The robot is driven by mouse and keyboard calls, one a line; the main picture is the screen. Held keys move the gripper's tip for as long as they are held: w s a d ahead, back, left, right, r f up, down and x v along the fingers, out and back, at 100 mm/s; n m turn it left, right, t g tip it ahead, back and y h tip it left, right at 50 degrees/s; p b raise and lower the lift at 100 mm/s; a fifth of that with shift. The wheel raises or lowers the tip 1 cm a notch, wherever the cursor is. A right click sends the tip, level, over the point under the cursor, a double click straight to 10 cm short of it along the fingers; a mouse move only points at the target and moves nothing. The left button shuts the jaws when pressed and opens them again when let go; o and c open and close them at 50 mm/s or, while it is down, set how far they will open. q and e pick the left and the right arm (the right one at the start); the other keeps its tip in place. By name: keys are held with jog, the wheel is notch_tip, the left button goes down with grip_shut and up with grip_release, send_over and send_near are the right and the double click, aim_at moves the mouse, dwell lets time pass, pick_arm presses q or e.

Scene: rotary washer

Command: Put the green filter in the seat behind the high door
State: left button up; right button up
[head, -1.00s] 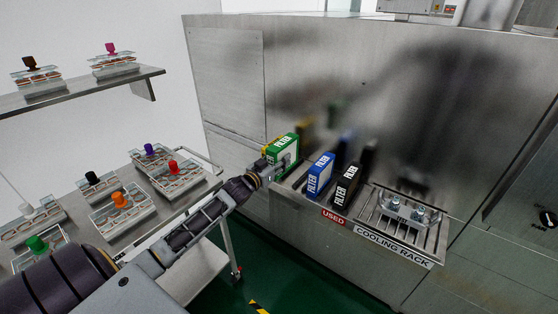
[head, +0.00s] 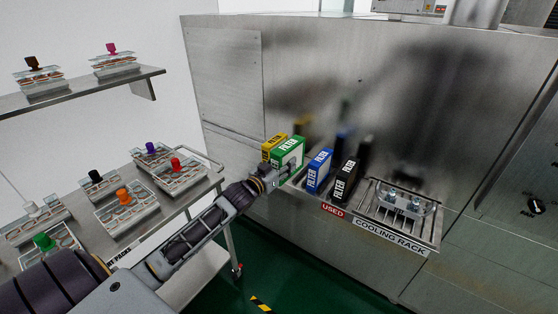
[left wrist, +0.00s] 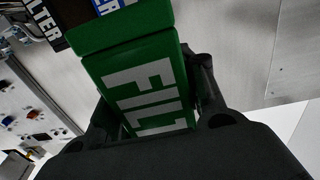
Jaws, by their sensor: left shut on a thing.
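The green filter (head: 289,152) is a box with white lettering, at the shelf marked USED on the machine's side. My left gripper (head: 279,175) is shut on it. In the left wrist view the green filter (left wrist: 138,80) fills the space between the two dark fingers (left wrist: 150,110). A yellow filter (head: 272,145) stands just behind it to the left. A blue filter (head: 319,171) and a black filter (head: 345,180) stand to its right. I cannot tell whether the green filter still touches the shelf. No high door or seat is recognisable. My right gripper is not in view.
The cooling rack (head: 437,225) holds a clear carrier (head: 404,201) right of the filters. A trolley (head: 136,216) with several racks with coloured knobs stands at the left. A wall shelf (head: 80,94) holds two more. Green floor shows between trolley and machine.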

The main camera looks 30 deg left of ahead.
pick_arm(q)
jog(key=s+d+f+n+y, duration=0.1)
jog(key=s+d+f+y, duration=0.1)
jog(key=s+d+f, duration=1)
notch_tip(320, 180, down, 4)
jog(key=shift+s+d+r+n+y, duration=0.3)
jog(key=shift+s+d, duration=0.1)
jog(key=shift+s, duration=0.8)
